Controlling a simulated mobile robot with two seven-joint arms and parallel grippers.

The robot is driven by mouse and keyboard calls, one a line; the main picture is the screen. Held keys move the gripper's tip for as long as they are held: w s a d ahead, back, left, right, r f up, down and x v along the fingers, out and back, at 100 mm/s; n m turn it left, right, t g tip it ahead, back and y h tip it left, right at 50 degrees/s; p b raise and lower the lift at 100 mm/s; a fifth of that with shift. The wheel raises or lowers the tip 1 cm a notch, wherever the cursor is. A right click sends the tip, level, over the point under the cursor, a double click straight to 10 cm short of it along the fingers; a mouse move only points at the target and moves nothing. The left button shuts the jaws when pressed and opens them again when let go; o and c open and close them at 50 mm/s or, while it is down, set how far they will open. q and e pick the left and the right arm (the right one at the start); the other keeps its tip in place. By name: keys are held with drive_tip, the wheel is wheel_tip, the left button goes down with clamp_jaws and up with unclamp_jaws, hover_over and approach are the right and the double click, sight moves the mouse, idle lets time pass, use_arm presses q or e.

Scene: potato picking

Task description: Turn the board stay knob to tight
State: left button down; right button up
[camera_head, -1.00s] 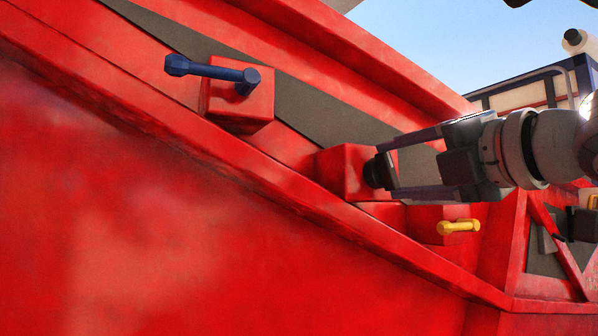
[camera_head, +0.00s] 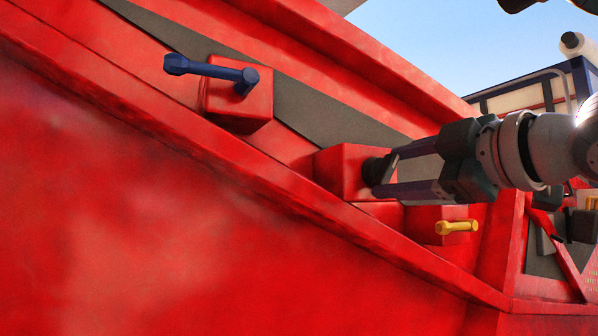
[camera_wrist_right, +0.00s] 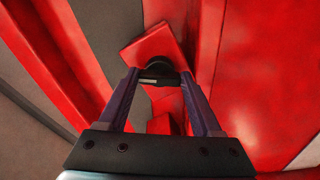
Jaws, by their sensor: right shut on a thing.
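A black knob (camera_head: 376,170) sits on the face of a red block (camera_head: 343,171) on the machine's side. I take it to be the board stay knob. My right gripper (camera_head: 383,175) is shut on this knob. In the right wrist view the knob (camera_wrist_right: 158,70) lies between the two fingertips of the gripper (camera_wrist_right: 160,82), against the red block (camera_wrist_right: 153,45). A small pale mark shows on the knob there. The fingers cover part of the knob in the head view. My left gripper does not show clearly; only a dark piece is at the top right edge.
A blue lever (camera_head: 212,70) stands on another red block (camera_head: 237,102) at upper left. A yellow handle (camera_head: 457,227) sits on a block just below my right gripper. A sloping red ledge (camera_head: 270,190) runs below the blocks.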

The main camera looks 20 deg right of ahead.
drive_tip(key=m, duration=0.5)
drive_tip(key=shift+f+m+p, duration=0.1)
drive_tip(key=shift+m+p, duration=0.2)
drive_tip(key=shift+p, duration=0.05)
drive_tip(key=m+p, duration=0.1)
drive_tip(key=m, duration=0.2)
drive_tip(key=shift+a+m, duration=0.1)
drive_tip(key=shift+m, duration=0.3)
drive_tip(key=shift+m+p, duration=0.3)
drive_tip(key=shift+m, duration=0.5)
drive_tip(key=o, duration=1.4)
